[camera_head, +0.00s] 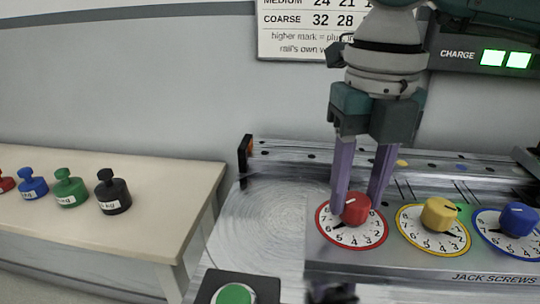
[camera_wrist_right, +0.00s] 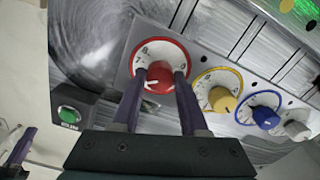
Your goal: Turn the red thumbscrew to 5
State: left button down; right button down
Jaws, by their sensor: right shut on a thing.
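The red thumbscrew (camera_head: 356,209) stands on a white dial with a red rim (camera_head: 350,242), at the left end of the jack-screw panel. Its white mark is small, and I cannot tell which number it points to. My right gripper (camera_head: 362,205) comes down from above with its two purple fingers on either side of the red knob, shut on it. The right wrist view shows the red knob (camera_wrist_right: 159,82) between the fingertips (camera_wrist_right: 161,80). A purple finger, apparently of my left gripper (camera_wrist_right: 20,147), shows at the lower left of that view, its jaws unclear.
A yellow knob (camera_head: 439,214) and a blue knob (camera_head: 517,219) stand to the right on their own dials. A green button (camera_head: 233,294) is at front left. Several coloured weights, including a black one (camera_head: 113,195), stand on a side table (camera_head: 165,230).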

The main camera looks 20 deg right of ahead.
aim_at(356, 198)
jog(key=n+b, duration=0.1)
jog(key=n, duration=0.2)
jog(key=shift+n+b, duration=0.35)
jog(key=shift+n, duration=0.35)
jog(key=shift+c, duration=2.2)
grip_release()
notch_tip(356, 198, up, 10)
jog(key=shift+p, duration=0.3)
